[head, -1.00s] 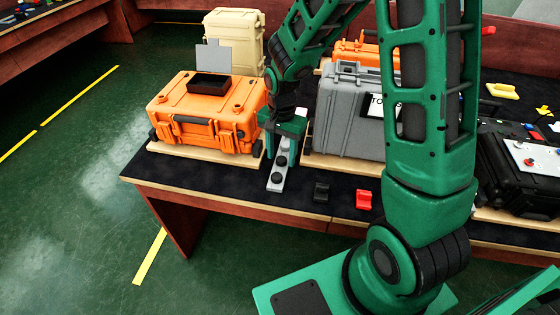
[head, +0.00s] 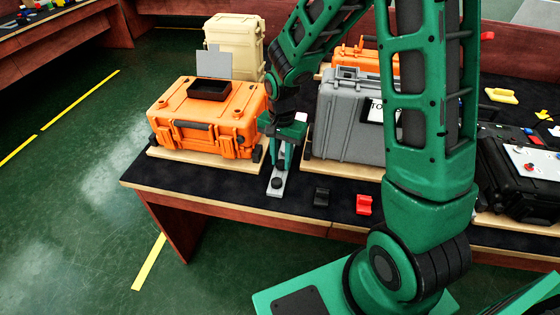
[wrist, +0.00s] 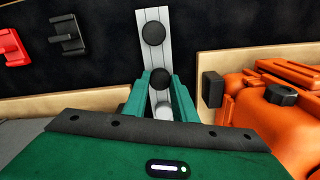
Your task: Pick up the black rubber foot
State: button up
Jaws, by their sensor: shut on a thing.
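A pale grey strip (head: 276,191) lies near the table's front edge and carries round black rubber feet. One foot (head: 277,183) shows at its front end in the head view; it is the farther foot (wrist: 153,33) in the wrist view. My gripper (head: 282,163) points down over the strip. In the wrist view its two green fingers (wrist: 160,84) stand on both sides of a second black rubber foot (wrist: 160,78) and are shut on it. A pale round spot (wrist: 163,109) shows on the strip between the fingers. I cannot tell whether the held foot touches the strip.
An orange case (head: 205,120) with an open black box (head: 209,89) on top stands close left of my gripper. A grey case (head: 345,125) stands close right. A black clip-like part (head: 321,196) and a red one (head: 363,204) lie on the dark tabletop right of the strip.

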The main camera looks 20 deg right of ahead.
aim_at(279, 163)
jog(key=r, duration=0.4)
jog(key=shift+s+a, duration=0.2)
jog(key=shift+a, duration=0.2)
jog(key=s+a+r, duration=0.5)
jog(key=a+r, duration=0.4)
jog(key=shift+a+r, duration=0.25)
jog(key=shift+r, duration=0.15)
